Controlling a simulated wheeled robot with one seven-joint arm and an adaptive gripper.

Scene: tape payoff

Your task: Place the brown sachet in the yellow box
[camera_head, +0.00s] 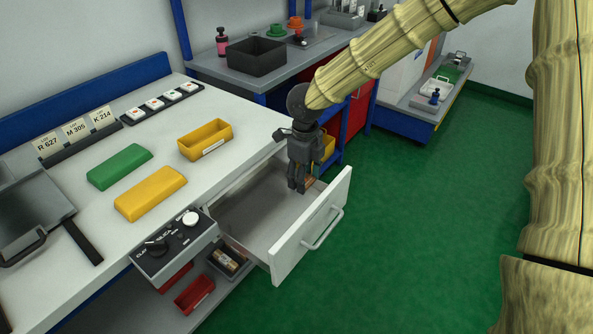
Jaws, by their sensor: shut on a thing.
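The yellow box (192,154) is an open-topped tray with a white label on its front, standing on the white worktop near its right edge. My gripper (297,187) points down over the open drawer, to the right of the box and lower in the picture. Its fingers are shut on the brown sachet (309,181); only a small brown-orange bit shows beside the fingertips, and the fingers hide the rest. I cannot tell whether the sachet touches the drawer floor.
The grey drawer (311,230) is pulled out, its front panel close to my gripper. A green block (120,166) and a yellow block (150,194) lie left of the box. A control box (175,245) hangs at the worktop's front edge. Green floor is free at right.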

